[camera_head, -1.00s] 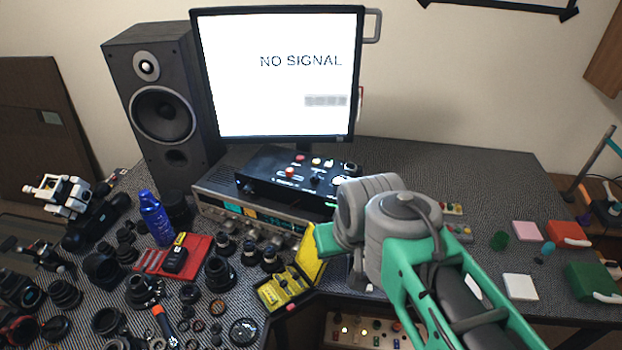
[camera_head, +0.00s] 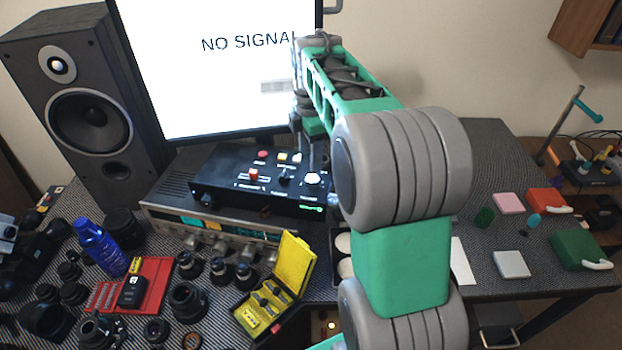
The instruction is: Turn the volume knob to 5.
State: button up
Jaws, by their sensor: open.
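A black control box (camera_head: 215,187) sits on top of a silver receiver in front of the monitor. Its top carries a red button (camera_head: 262,155), a red slider cap (camera_head: 254,174), a small black control (camera_head: 285,176) and a pale round knob (camera_head: 313,179) near the right end. The printed labels and the knob's setting are too small to read, so I cannot tell for certain which is the volume knob. My gripper (camera_head: 312,160) points down just above the pale knob, with its fingers open. I cannot tell if they touch it. My arm hides the area to the right.
The monitor (camera_head: 220,90) stands close behind my wrist. A speaker (camera_head: 85,110) is at the left. The receiver (camera_head: 215,236) lies under the box. A yellow case (camera_head: 295,262), red tray (camera_head: 155,285) and several lenses crowd the front left. The table's right side has pads and some free room.

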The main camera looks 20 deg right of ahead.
aim_at(312, 178)
jog(key=shift+w+d+f+n, duration=0.7)
jog(key=shift+f+n, duration=0.1)
jog(key=shift+n, duration=0.2)
notch_tip(312, 178, down, 7)
jog(key=shift+f+p, duration=0.2)
jog(key=shift+p, duration=0.45)
jog(key=shift+c, duration=0.2)
grip_shut()
